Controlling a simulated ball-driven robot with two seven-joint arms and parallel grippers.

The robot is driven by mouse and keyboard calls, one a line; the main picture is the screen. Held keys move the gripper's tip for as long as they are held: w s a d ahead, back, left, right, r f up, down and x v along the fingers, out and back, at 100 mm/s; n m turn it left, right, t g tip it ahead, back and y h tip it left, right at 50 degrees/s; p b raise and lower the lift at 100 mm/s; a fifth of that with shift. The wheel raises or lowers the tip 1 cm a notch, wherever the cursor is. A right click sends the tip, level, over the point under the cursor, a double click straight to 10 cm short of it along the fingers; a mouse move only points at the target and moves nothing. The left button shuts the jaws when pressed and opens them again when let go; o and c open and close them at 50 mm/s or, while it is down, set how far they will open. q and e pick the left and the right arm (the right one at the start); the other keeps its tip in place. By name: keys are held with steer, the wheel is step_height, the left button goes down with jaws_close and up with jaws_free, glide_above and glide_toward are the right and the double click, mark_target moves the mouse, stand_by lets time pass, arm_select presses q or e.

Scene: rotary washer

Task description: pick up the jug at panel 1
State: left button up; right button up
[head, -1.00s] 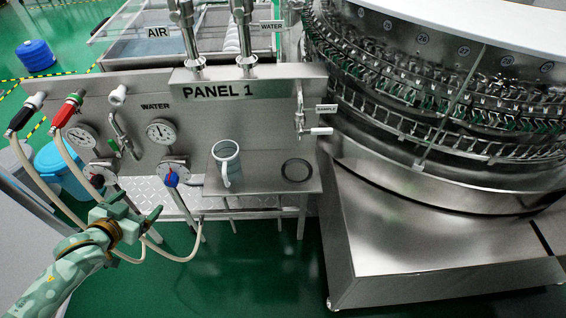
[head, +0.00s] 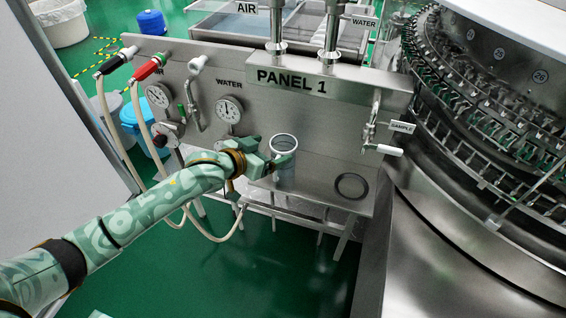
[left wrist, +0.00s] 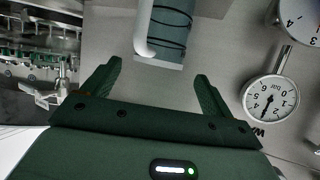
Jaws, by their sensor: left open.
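The jug (head: 284,146), a grey cylinder with a pale rim, stands upright on the steel shelf of panel 1 (head: 292,82). My left gripper (head: 268,156) is at the jug's left side in the head view and covers part of it. In the left wrist view the jug (left wrist: 173,30) shows at the top, with its white handle (left wrist: 143,30) to its left. The open fingers of my left gripper (left wrist: 157,72) point toward it, one on either side in the picture. My right gripper is not in view.
A dark ring (head: 351,186) lies on the shelf right of the jug. The sample tap (head: 380,149) juts out at the right. Hoses (head: 146,129) and gauges (head: 229,108) are at the left. The large rotary washer (head: 490,150) fills the right side.

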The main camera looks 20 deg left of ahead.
mark_target(291, 142)
arm_select(q)
steer(key=b+x, duration=0.3)
steer(key=x, duration=0.2)
steer(key=shift+f, duration=0.25)
steer(key=shift+w+d, duration=0.1)
steer(key=shift+r, duration=0.25)
steer(key=c, duration=1.3)
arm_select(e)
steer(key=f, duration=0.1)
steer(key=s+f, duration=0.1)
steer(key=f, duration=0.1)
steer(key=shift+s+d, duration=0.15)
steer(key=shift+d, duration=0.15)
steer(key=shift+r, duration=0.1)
